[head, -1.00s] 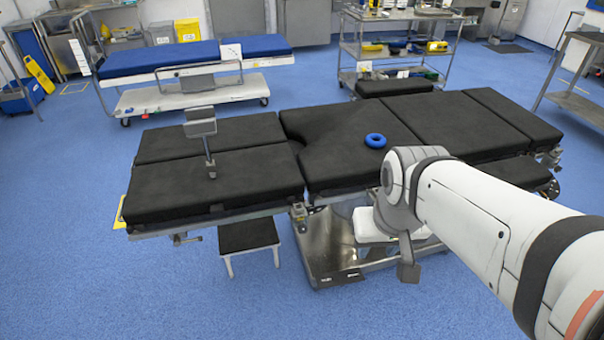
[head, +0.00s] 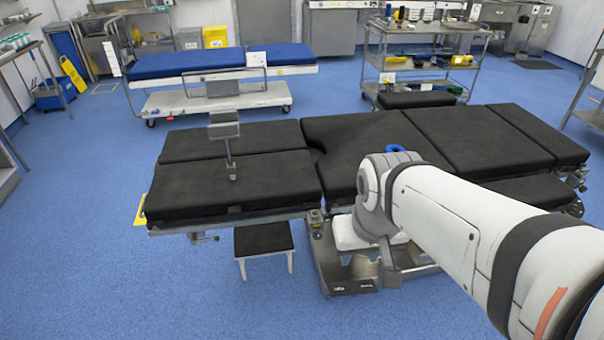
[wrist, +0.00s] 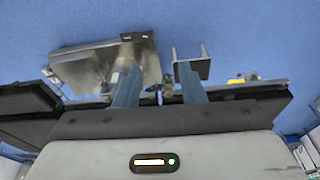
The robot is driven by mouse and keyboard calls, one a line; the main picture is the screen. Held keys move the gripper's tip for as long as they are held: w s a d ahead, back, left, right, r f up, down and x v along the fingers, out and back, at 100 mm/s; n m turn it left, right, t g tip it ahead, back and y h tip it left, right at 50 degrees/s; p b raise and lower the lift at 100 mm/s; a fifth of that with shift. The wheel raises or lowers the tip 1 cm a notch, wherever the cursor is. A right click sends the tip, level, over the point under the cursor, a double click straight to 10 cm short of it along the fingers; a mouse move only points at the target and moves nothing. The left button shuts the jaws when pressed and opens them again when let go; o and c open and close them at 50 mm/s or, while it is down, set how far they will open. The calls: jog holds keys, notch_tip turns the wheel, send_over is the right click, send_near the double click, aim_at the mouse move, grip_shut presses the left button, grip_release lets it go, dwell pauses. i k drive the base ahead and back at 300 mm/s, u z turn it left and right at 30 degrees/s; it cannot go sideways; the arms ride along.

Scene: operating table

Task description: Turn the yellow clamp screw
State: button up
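A small clamp (head: 314,218) with a dull yellowish part sits on the near side rail of the black operating table (head: 230,190), close to the gap between two table sections. It is too small to make out its screw clearly. In the wrist view, the clamp (wrist: 167,90) shows between the two fingers, beyond them and at the table edge. My gripper (wrist: 157,70) is open and empty, with its fingers apart and touching nothing that I can see.
A black-topped step stool (head: 264,240) stands under the near table edge. The table's metal base (head: 330,270) is right of it. A grey device on a post (head: 224,128) rises from the tabletop. Blue floor is clear in front.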

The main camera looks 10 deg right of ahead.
aim_at(318, 235)
jog(key=z, duration=0.05)
jog(key=i, duration=0.45)
jog(key=z, duration=1.9)
jog(key=k, duration=2.15)
jog(key=u, duration=0.8)
jog(key=i, duration=1)
jog(key=u, duration=0.05)
